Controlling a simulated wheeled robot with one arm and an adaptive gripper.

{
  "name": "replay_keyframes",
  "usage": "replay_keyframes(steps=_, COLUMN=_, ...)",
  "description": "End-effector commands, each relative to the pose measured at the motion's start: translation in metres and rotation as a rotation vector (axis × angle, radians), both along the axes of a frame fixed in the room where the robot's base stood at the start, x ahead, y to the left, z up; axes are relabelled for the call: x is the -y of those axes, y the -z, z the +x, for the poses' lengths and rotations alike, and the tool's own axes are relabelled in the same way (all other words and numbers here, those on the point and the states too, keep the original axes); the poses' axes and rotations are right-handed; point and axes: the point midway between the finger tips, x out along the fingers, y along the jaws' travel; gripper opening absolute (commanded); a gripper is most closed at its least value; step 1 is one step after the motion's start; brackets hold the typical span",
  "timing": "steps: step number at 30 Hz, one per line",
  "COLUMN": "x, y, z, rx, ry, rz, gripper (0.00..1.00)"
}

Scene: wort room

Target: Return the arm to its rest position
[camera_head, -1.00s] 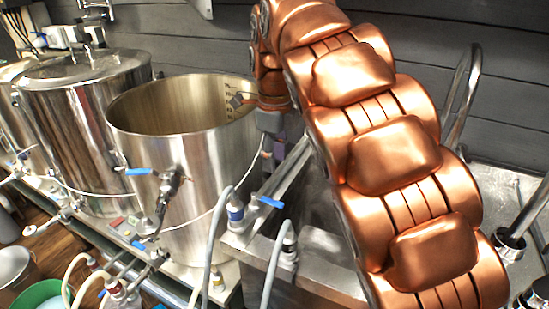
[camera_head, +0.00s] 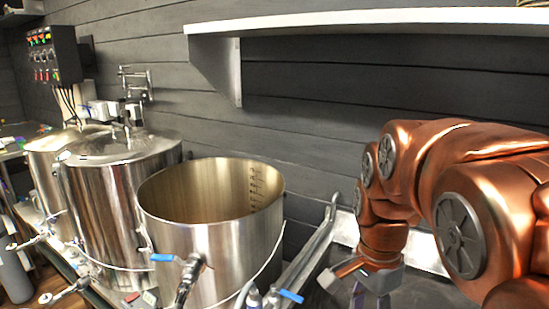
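My copper arm (camera_head: 470,170) fills the right side of the view, bent so that its end hangs downward. My gripper (camera_head: 370,297) points down at the bottom edge, over the metal sink area right of the open pot. Two purplish finger parts show with a gap between them. Their tips are cut off by the frame, so I cannot tell whether it is open or shut. I see nothing held in the visible part.
An open steel pot (camera_head: 215,240) stands left of my gripper, with a blue-handled valve. Lidded kettles (camera_head: 110,185) stand further left. A white shelf (camera_head: 370,22) with a metal bracket (camera_head: 215,70) juts from the wall above. A control box (camera_head: 50,57) hangs at far left.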

Motion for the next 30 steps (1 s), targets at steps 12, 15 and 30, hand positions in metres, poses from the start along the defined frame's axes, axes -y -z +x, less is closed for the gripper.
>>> replay_keyframes(steps=12, x=0.019, y=0.032, z=-0.124, rx=-0.060, ry=-0.753, rz=0.082, gripper=0.43)
replay_keyframes(steps=15, x=0.021, y=0.041, z=-0.147, rx=-0.071, ry=-0.905, rz=0.101, gripper=0.43)
replay_keyframes(steps=30, x=0.021, y=0.054, z=-0.171, rx=-0.082, ry=-1.095, rz=0.123, gripper=0.43)
